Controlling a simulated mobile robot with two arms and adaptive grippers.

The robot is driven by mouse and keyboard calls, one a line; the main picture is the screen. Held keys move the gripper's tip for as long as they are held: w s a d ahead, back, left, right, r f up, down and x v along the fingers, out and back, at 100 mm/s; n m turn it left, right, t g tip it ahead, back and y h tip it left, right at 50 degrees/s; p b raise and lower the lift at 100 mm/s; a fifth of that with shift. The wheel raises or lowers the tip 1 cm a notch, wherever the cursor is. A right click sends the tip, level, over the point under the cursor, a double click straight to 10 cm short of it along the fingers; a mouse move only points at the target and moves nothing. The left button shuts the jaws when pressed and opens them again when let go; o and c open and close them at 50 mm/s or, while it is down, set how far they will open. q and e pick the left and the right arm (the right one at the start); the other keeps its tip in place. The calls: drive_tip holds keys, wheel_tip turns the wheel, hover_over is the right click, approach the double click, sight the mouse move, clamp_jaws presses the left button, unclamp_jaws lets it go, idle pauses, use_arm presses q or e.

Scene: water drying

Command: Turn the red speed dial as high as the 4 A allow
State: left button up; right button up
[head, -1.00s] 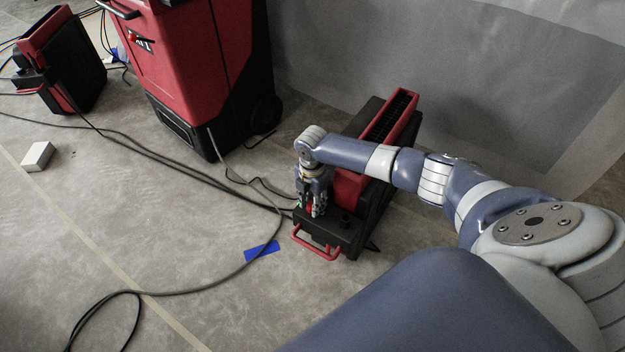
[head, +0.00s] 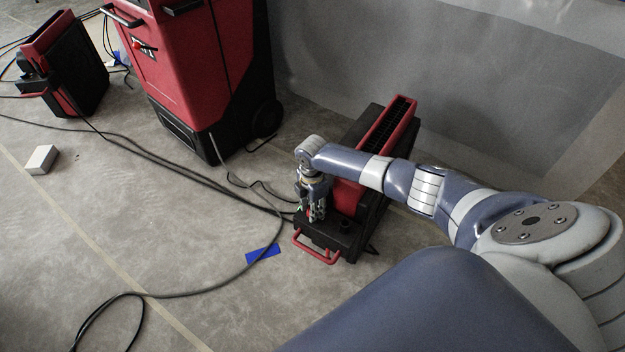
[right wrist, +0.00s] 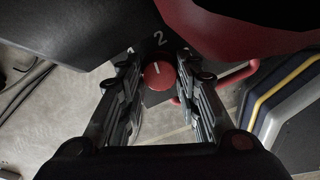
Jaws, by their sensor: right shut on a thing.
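The red speed dial (right wrist: 158,75) sits between the fingers of my right gripper (right wrist: 160,88) in the right wrist view. A short pale mark shows on its face, and a white 2 is printed beyond it, with part of another mark to the left. I cannot tell exactly which setting the mark points to. In the head view my right gripper (head: 313,219) points down at the near end of the red and black air mover (head: 343,236), shut on the dial, which it mostly hides. My left gripper is not in view.
A large red and black machine (head: 205,75) stands behind to the left, with a smaller red and black unit (head: 75,75) further left. Dark cables (head: 185,168) cross the floor. A white block (head: 41,159) and blue tape (head: 263,253) lie there. Plastic sheeting (head: 430,90) hangs behind.

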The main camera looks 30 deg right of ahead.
idle(0.3)
drive_tip(key=o, duration=1.1)
drive_tip(key=shift+c, duration=0.2)
drive_tip(key=shift+r, duration=0.1)
wheel_tip(320, 180, up, 12)
